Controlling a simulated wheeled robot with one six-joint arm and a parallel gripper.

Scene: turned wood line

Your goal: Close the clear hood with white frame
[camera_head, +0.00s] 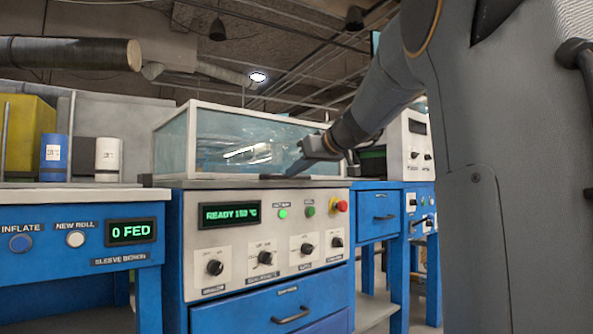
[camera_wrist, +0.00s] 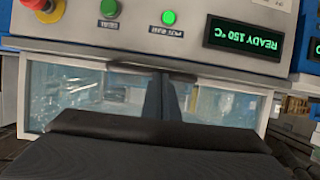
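The clear hood with a white frame (camera_head: 200,111) stands on top of the blue and white machine in the head view. Its lower edge looks level and down on the machine top, with no clear gap showing. In the wrist view, which is upside down, the hood's front (camera_wrist: 80,95) lies below the control panel. A dark handle (camera_wrist: 135,67) sits at the hood's lower front edge. My gripper (camera_head: 297,168) is at the front of the hood, by the right part of this edge. Its fingers look narrow and dark; their opening and any contact with the handle are unclear.
The control panel (camera_head: 265,239) below the hood has knobs, a red button and a display reading READY 150 °C. A blue bench (camera_head: 80,240) with two rolls and a yellow block stands at left. Another machine (camera_head: 410,145) stands at right, behind my arm.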

